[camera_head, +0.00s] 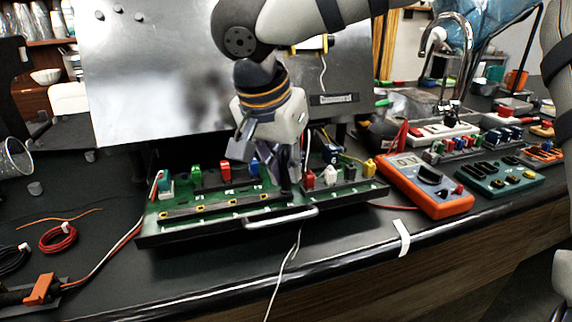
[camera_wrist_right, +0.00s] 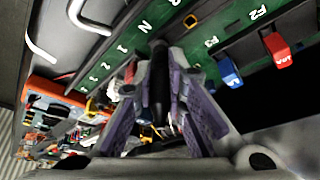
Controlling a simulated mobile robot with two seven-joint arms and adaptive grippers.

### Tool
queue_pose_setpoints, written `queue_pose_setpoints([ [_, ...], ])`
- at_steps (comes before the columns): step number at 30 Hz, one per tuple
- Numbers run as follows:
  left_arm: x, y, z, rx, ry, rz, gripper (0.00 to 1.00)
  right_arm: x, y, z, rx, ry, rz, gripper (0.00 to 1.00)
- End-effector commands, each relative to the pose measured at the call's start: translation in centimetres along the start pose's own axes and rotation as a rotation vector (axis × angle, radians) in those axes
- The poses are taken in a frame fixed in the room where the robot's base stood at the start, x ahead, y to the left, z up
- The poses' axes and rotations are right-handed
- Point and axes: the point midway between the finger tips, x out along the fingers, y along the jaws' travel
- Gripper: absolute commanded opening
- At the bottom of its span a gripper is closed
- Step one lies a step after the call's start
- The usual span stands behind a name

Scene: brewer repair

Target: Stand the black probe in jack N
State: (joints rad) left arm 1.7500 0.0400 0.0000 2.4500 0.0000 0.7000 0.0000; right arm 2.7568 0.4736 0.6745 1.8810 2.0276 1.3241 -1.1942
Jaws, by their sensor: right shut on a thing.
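My right gripper (camera_head: 286,172) reaches down over the green circuit board and is shut on the black probe (camera_head: 285,184), which hangs roughly upright near the board's front strip. In the right wrist view the purple-padded fingers (camera_wrist_right: 160,85) close around the dark probe (camera_wrist_right: 159,95). The printed letter N (camera_wrist_right: 146,27) shows on the green board (camera_wrist_right: 200,38) beside the fingers, with numbers running away from it. The fingers hide the probe's tip, so I cannot tell whether it touches or enters a jack.
Coloured fuses, a red one (camera_head: 225,172) and a blue one (camera_wrist_right: 229,72) among them, stand close to the gripper. A metal handle (camera_head: 280,218) fronts the board. An orange multimeter (camera_head: 428,186) lies to the right, and a steel panel (camera_head: 150,80) rises behind.

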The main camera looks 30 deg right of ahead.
Motion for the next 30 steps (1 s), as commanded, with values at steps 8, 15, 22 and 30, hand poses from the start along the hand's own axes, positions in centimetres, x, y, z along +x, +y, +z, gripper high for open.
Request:
queue_pose_setpoints([
  [8, 0.0, 0.0, 0.0, 0.0, 0.0, 0.0, 0.57, 0.0, 0.0, 0.0, 0.0, 0.001, -0.001, 0.19],
  [15, 0.0, 0.0, 0.0, 0.0, 0.0, 0.0, 0.57, 0.0, 0.0, 0.0, 0.0, 0.001, -0.001, 0.35],
  [22, 0.0, 0.0, 0.0, 0.0, 0.0, 0.0, 0.57, -1.2, -0.1, 0.0, 0.0, 0.002, -0.005, 0.35],
  [30, 0.0, 0.0, 0.0, 0.0, 0.0, 0.0, 0.57, -8.3, -0.1, 0.0, 0.002, 0.003, -0.006, 0.35],
])
